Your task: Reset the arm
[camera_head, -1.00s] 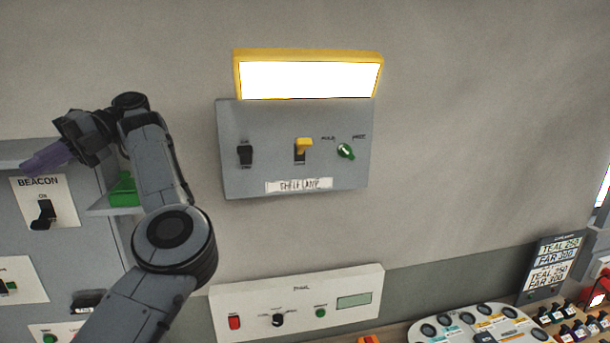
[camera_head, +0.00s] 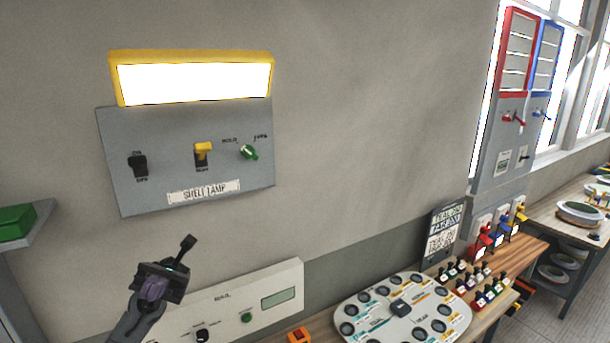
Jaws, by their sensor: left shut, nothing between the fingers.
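My left gripper (camera_head: 187,243) rises from the lower left in the head view, dark, with a purple part at its wrist. It looks shut and empty, with its narrow end pointing up, in front of the wall below the shelf lamp panel (camera_head: 115,190). It appears apart from that panel, though the depth is hard to judge. The panel has a black switch (camera_head: 139,165), a yellow switch (camera_head: 203,150) and a green knob (camera_head: 249,152). The yellow-framed lamp (camera_head: 195,78) above it is lit. My right gripper is out of view.
A white panel (camera_head: 235,300) lies behind and below the gripper. A green block (camera_head: 16,222) sits on a shelf at left. The wall between is clear.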

